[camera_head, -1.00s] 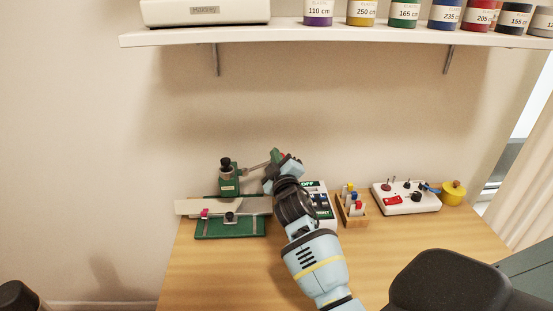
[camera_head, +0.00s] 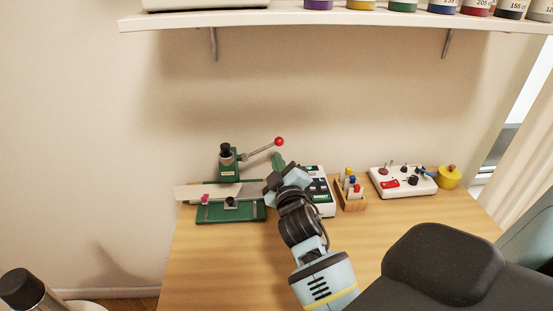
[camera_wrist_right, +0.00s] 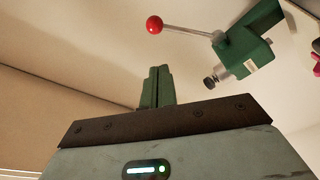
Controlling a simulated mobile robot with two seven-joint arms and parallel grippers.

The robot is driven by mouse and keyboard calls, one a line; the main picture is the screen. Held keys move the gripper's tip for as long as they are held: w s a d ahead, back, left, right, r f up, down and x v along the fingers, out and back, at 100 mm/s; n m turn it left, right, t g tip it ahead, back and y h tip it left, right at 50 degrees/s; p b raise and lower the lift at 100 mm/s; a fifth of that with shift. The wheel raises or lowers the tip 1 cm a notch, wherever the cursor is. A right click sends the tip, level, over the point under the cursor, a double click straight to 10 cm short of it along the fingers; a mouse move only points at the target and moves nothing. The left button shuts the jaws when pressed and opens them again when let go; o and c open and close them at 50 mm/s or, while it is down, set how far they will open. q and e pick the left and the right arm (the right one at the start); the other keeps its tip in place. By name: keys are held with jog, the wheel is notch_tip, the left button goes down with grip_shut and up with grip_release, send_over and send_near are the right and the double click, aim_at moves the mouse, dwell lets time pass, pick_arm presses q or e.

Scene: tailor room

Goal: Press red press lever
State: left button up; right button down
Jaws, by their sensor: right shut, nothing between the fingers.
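The green press (camera_head: 229,165) stands at the back left of the table, with a black knob on top. Its metal lever slants up to the right and ends in a red ball (camera_head: 279,141). In the right wrist view the red ball (camera_wrist_right: 154,25) and the press (camera_wrist_right: 245,50) show above my fingers, with a gap between ball and fingertips. My right gripper (camera_head: 277,158) is shut and empty, just below the red ball and right of the press. Its green fingers (camera_wrist_right: 156,86) are together in the wrist view. My left gripper is not in view.
A green base plate (camera_head: 230,214) lies in front of the press. A white box (camera_head: 322,205), partly hidden by my gripper, a wooden holder (camera_head: 352,200), a white control panel (camera_head: 403,189) and a yellow pot (camera_head: 448,178) stand to the right. A shelf (camera_head: 330,22) hangs above.

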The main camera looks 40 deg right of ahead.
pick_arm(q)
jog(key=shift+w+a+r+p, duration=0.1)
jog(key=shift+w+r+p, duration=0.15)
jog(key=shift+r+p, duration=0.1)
pick_arm(e)
jog(key=shift+w+a+r, duration=0.25)
jog(key=shift+a+r, duration=0.15)
jog(key=shift+r, duration=0.1)
jog(key=shift+w+a+r, duration=0.2)
jog(key=shift+a+r, duration=0.15)
jog(key=shift+r, duration=0.15)
send_over(262, 149)
jog(key=s, duration=0.2)
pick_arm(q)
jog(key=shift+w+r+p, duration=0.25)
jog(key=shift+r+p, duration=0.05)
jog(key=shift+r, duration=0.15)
pick_arm(e)
jog(key=shift+s+d+f, duration=0.35)
jog(key=shift+s+d, duration=0.05)
jog(key=shift+d, duration=0.1)
jog(key=shift+s+d+f, duration=0.3)
jog(key=shift+s+d, duration=0.05)
jog(key=shift+d, duration=0.15)
